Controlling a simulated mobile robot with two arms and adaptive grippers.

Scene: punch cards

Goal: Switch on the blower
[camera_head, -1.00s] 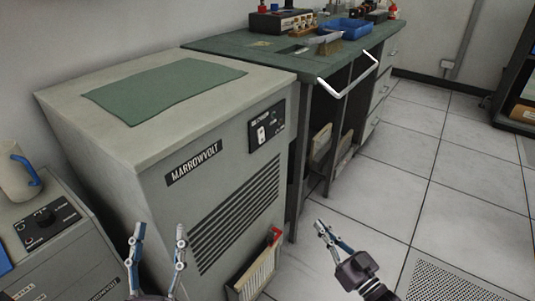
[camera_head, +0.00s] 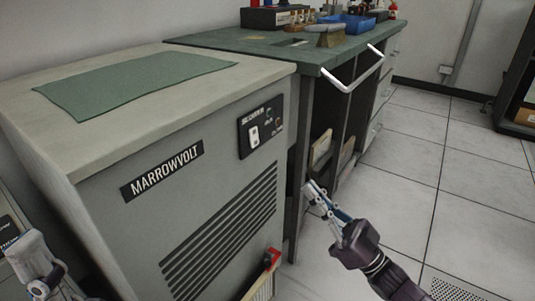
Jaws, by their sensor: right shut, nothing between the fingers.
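The blower is a grey cabinet with a MARROWVOLT plate (camera_head: 162,171) and a louvred vent (camera_head: 222,238) on its front. A black control panel (camera_head: 262,130) at the upper right of that front carries a white switch (camera_head: 254,136) and small indicators. I cannot tell the switch's position. My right gripper (camera_head: 312,190) is shut and empty, to the right of the cabinet and below the panel, apart from the switch. My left gripper (camera_head: 28,256) is at the lower left edge, partly cut off; its fingers are unclear.
A green mat (camera_head: 135,82) lies on the cabinet top. A green-topped workbench (camera_head: 225,42) adjoins behind, with a white bar handle (camera_head: 352,72) jutting out and a blue tray (camera_head: 350,24) on it. A red-handled item (camera_head: 271,260) is low on the cabinet front.

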